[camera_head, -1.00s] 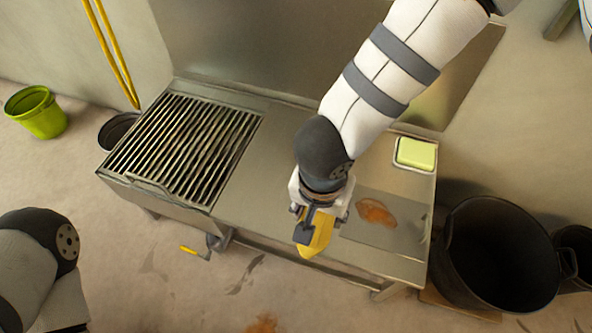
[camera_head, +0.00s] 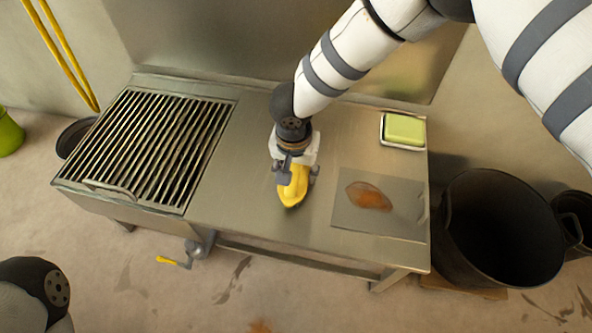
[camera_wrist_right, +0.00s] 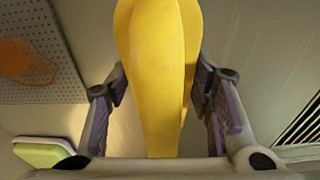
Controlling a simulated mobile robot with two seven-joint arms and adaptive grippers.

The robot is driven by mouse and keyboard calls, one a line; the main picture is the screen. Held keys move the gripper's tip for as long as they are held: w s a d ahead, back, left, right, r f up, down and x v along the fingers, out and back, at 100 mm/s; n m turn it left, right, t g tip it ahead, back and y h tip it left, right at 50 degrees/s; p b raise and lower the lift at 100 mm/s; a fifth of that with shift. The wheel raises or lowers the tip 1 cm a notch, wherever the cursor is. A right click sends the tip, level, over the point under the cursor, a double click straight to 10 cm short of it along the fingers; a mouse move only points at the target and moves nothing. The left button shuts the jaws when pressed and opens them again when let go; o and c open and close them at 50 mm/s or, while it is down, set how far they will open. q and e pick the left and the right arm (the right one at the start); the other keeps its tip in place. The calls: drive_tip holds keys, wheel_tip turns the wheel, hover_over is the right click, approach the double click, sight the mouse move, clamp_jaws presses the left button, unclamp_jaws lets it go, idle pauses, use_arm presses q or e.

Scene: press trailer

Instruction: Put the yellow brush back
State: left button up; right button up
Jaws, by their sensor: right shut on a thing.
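The yellow brush (camera_head: 294,187) is in my right gripper (camera_head: 296,172), over the bare steel middle of the bench, between the slatted grate and the stained grey patch. In the right wrist view the yellow brush (camera_wrist_right: 158,80) lies lengthwise between the two fingers of the right gripper (camera_wrist_right: 160,95). I cannot tell whether the brush touches the bench top. My left gripper is not in view; only part of my left arm shows at the lower left.
The steel bench (camera_head: 255,130) carries a slatted grate (camera_head: 150,150) at left, a grey patch with an orange-brown stain (camera_head: 369,197), and a green block (camera_head: 404,129) in a white dish at right. A black tub (camera_head: 500,230) stands beside the right end. The bench middle is clear.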

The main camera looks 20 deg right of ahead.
drive_tip(key=o, duration=1.3)
drive_tip(key=r+p, duration=0.1)
drive_tip(key=r, duration=0.3)
drive_tip(key=s+r+p, duration=0.1)
drive_tip(key=r, duration=0.3)
drive_tip(key=a+r+p, duration=0.1)
drive_tip(key=r+p, duration=0.1)
drive_tip(key=r, duration=0.2)
drive_tip(key=shift+s+r, duration=0.1)
drive_tip(key=shift+s, duration=0.05)
